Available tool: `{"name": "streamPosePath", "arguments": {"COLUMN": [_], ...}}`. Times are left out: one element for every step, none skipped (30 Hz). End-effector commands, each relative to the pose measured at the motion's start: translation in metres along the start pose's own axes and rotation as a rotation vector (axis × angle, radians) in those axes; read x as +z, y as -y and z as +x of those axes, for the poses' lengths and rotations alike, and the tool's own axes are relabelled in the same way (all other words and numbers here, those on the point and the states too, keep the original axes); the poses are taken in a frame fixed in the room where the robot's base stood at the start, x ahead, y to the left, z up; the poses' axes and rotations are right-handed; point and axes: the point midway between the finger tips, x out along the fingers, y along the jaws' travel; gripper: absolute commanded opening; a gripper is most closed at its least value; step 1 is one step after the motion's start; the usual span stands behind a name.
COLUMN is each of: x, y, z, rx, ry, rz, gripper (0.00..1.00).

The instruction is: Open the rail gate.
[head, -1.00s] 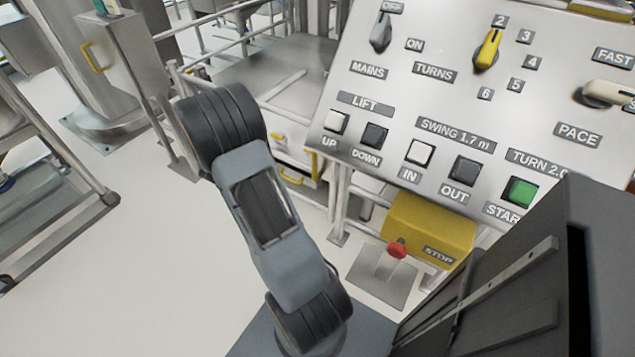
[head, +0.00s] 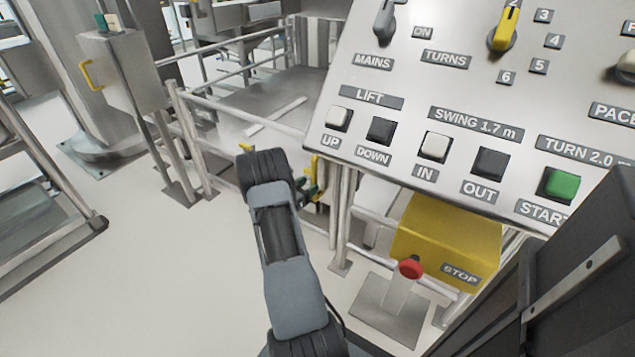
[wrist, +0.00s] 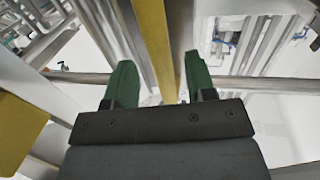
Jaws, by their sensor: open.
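My gripper (wrist: 158,62) has two green fingers, spread apart. In the wrist view a yellow upright bar (wrist: 152,30) runs between the fingers, with a gap showing on each side. In the head view the gripper (head: 309,188) is partly hidden behind my forearm, beside the metal railing. A bit of yellow bar (head: 314,164) shows there, next to the green fingers. Metal rails (head: 236,112) surround a grey platform; my arm and the panel hide much of the part by the gripper, so the gate's outline and position are unclear.
A tilted control panel (head: 395,100) stands close at the right. Below it is a yellow STOP box (head: 420,235) with a red button (head: 411,268). A steel cabinet (head: 130,75) with a yellow handle stands at left. The floor (head: 150,270) at lower left is clear.

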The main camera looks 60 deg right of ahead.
Motion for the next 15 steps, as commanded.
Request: {"name": "streamPosePath", "arguments": {"x": [0.002,0.002,0.002,0.002,0.002,0.002,0.002,0.002,0.001,0.001,0.001,0.001,0.001,0.001,0.000], "y": [-0.001,0.000,-0.001,-0.001,-0.001,0.000,0.000,0.000,0.000,0.000,0.000,0.000,0.000,0.000,0.000], "z": [0.009,0.014,0.020,0.024,0.028,0.033,0.036,0.039,0.042,0.044,0.046,0.048,0.050,0.051,0.052], "rx": [0.004,0.003,0.003,0.002,0.002,0.001,0.001,0.001,0.000,0.000,0.000,0.000,0.000,0.000,0.000], "ry": [0.000,0.000,0.000,0.000,0.000,0.000,0.000,0.000,0.001,0.001,0.001,0.001,0.001,0.001,0.001], "rz": [0.002,0.002,0.002,0.002,0.001,0.001,0.001,0.001,0.002,0.002,0.001,0.001,0.001,0.001,0.000], "gripper": [0.51,0.51,0.51,0.51,0.51,0.51,0.51,0.51,0.51,0.51,0.51,0.51,0.51,0.51,0.51]}}
